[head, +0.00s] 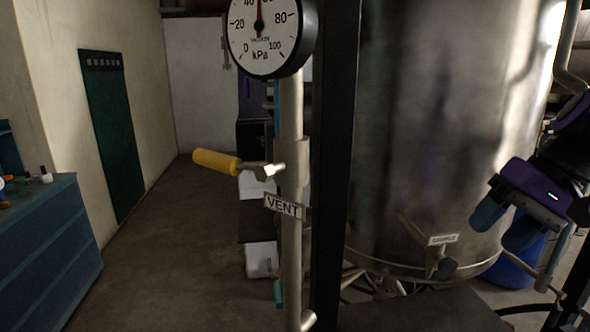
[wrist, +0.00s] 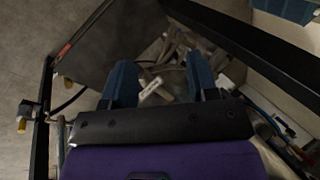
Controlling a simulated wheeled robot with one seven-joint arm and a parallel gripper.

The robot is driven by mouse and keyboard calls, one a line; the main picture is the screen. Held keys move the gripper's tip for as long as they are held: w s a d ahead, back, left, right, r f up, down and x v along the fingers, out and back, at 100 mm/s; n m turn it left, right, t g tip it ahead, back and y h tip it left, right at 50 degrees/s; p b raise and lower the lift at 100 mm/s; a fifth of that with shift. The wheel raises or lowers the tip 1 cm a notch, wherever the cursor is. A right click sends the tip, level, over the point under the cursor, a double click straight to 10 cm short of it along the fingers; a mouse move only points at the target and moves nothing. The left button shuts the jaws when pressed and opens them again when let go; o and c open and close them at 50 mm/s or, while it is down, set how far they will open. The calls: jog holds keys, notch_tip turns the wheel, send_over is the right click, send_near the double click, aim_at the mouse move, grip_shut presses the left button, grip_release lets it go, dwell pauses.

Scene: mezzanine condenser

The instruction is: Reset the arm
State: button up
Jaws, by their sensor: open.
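My gripper (head: 506,222) is at the right in the head view, in front of the steel tank. It has a purple body and two blue fingers. In the wrist view the two blue fingers of my gripper (wrist: 160,85) stand apart with nothing held between them. In the head view a valve with a yellow lever (head: 215,161) sits on the vertical pipe, above a tag reading VENT (head: 283,206). The lever points left and slightly up. My gripper is well to the right of it and not touching it.
A round kPa gauge (head: 264,35) tops the pipe. A dark post (head: 335,170) stands beside it. The large steel tank (head: 415,120) has a small tagged valve (head: 440,262) low down. A blue cabinet (head: 45,250) stands left; the floor (head: 165,250) between is clear.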

jog(key=s+a+r+n+t+h, duration=0.2)
jog(key=s+r+n+t+h, duration=0.1)
jog(key=s+h, duration=0.2)
jog(key=shift+t, duration=0.4)
dwell(0.8)
